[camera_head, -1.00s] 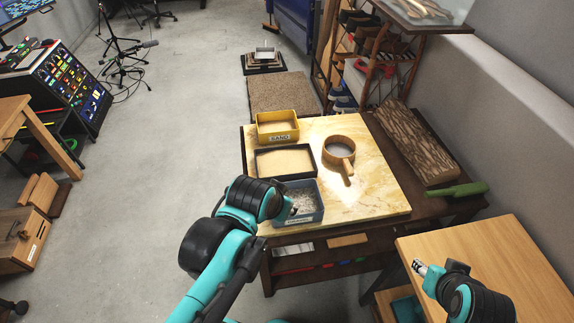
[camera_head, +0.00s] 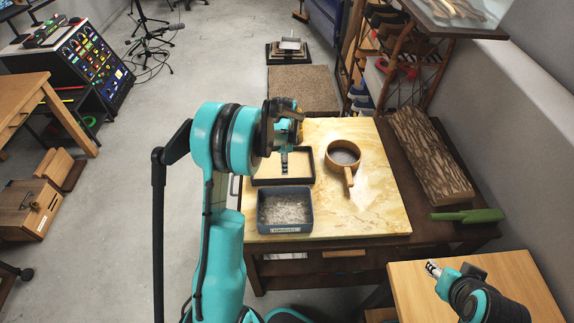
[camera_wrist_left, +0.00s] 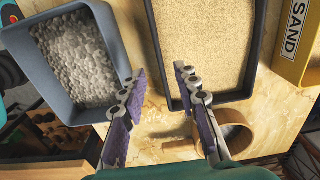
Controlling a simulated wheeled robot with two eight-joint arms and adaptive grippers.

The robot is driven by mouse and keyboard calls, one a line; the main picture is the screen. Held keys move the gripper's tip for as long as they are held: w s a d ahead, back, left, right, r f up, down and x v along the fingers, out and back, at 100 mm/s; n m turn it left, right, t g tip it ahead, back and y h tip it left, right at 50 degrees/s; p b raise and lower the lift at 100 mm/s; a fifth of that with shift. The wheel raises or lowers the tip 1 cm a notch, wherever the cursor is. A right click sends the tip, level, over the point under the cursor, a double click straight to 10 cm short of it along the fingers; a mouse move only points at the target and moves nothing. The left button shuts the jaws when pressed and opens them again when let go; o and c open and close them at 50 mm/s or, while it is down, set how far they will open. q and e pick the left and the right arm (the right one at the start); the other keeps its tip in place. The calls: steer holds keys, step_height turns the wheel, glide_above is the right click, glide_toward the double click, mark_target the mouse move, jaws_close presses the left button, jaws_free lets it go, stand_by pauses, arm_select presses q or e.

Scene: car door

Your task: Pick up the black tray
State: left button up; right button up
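The black tray (camera_head: 312,166), with a layer of tan sand, lies on the pale tabletop; my left arm hides part of it in the head view. In the left wrist view the tray (camera_wrist_left: 222,99) is at top centre. My left gripper (camera_head: 284,163) is over the tray's near side. In the left wrist view the left gripper (camera_wrist_left: 159,75) is open and empty, one finger by the blue-grey tray and one over the black tray's wall. The black wall shows between the fingers; contact is unclear. My right gripper (camera_head: 434,270) is at lower right, its opening too small to judge.
A blue-grey gravel tray (camera_head: 285,229) sits close to the black tray. A yellow sand box (camera_wrist_left: 292,44) is on its other side. A round wooden sieve (camera_head: 343,154) with a handle lies to the right. The tabletop's right part (camera_head: 380,205) is clear.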

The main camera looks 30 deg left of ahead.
arm_select(q)
step_height(320, 180, down, 3)
steer(key=shift+a+r+b, duration=0.1)
steer(key=shift+b, duration=0.4)
step_height(320, 180, down, 5)
steer(key=b, duration=0.2)
steer(key=shift+s+a+f+b, duration=0.1)
steer(key=shift+s+f+b, duration=0.1)
steer(key=shift+b, duration=0.1)
steer(key=shift+r, duration=0.1)
steer(key=shift+c, duration=0.4)
jaws_close()
